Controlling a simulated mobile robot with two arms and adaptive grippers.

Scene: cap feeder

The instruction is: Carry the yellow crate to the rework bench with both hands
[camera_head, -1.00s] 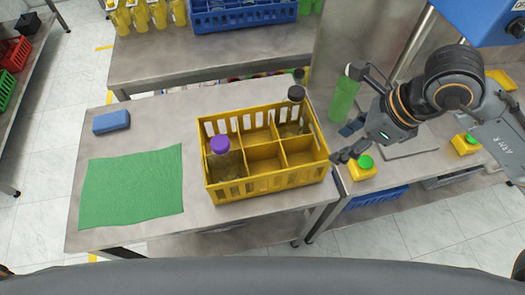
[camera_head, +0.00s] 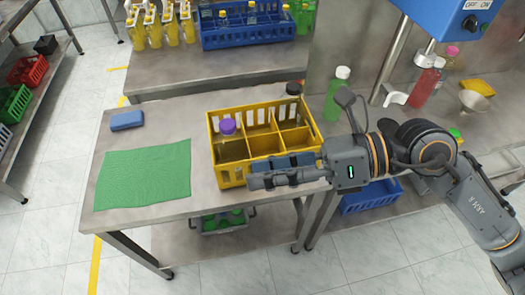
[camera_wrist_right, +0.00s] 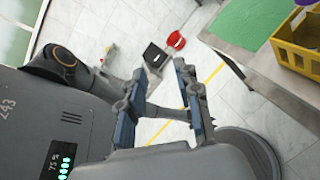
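The yellow crate (camera_head: 228,173), divided into compartments, sits on a grey table (camera_head: 145,213). A bottle with a purple cap (camera_head: 227,126) stands in its left part, and a dark-capped bottle (camera_head: 293,88) is at its back right corner. My right gripper (camera_head: 262,172) reaches in from the right and overlaps the crate's front side in the head view. In the right wrist view its fingers (camera_wrist_right: 158,95) are apart with only floor between them, and the crate (camera_wrist_right: 290,52) is at the upper right, clear of them. My left gripper is not visible. I cannot tell which surface is the rework bench.
A green mat (camera_head: 140,175) and a blue block (camera_head: 127,120) lie left of the crate. A blue crate (camera_head: 245,37) stands on the table behind. The right bench holds a green bottle (camera_head: 337,95) and a red bottle (camera_head: 424,85). Floor in front is open.

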